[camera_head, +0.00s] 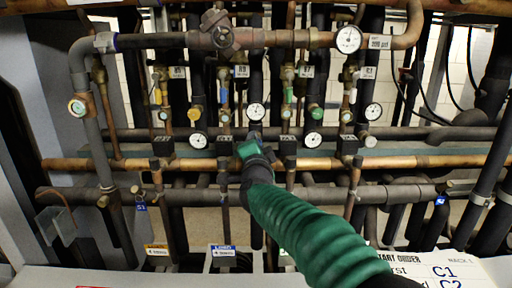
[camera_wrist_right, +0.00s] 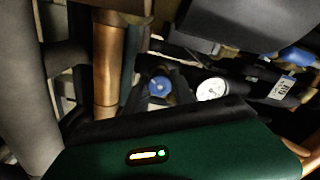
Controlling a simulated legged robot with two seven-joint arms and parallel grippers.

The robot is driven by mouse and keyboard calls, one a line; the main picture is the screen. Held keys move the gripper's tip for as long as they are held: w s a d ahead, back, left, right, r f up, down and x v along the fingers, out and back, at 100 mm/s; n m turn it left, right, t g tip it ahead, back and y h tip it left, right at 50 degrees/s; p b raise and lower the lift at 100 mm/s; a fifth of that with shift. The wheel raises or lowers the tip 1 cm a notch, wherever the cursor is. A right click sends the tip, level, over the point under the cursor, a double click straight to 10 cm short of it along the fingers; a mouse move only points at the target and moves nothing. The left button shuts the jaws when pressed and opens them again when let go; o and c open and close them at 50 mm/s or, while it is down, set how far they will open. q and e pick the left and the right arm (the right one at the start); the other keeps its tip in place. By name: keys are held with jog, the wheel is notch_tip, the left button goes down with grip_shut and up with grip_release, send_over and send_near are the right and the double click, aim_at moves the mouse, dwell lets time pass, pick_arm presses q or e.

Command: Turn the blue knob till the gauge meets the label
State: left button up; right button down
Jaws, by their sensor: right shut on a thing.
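My right arm, in a green sleeve, reaches up from the bottom right in the head view, and its gripper (camera_head: 252,134) is at the middle of the rack, just below a white dial gauge (camera_head: 256,111). In the right wrist view the blue knob (camera_wrist_right: 159,86) shows between the dark fingers, which are shut on it. A white gauge (camera_wrist_right: 212,90) sits just right of the knob there. In the head view my arm and gripper hide the knob. My left gripper is not in view.
Copper and dark pipes cross the rack closely around my gripper. Several other gauges, such as one at right (camera_head: 373,111), stand nearby. A red-brown valve (camera_head: 222,37) is above. A copper pipe (camera_wrist_right: 107,62) runs left of the knob in the wrist view.

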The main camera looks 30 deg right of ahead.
jog(key=shift+a+f, duration=0.1)
jog(key=shift+f, duration=0.2)
jog(key=c, duration=1.3)
grip_release()
jog(key=shift+c, duration=0.2)
jog(key=shift+o, duration=1.2)
jog(key=shift+w, duration=0.1)
jog(key=shift+o, duration=0.2)
jog(key=shift+w, duration=0.15)
jog(key=shift+r, duration=0.1)
jog(key=shift+s, duration=0.2)
jog(key=b+v, duration=0.1)
jog(key=v, duration=1.5)
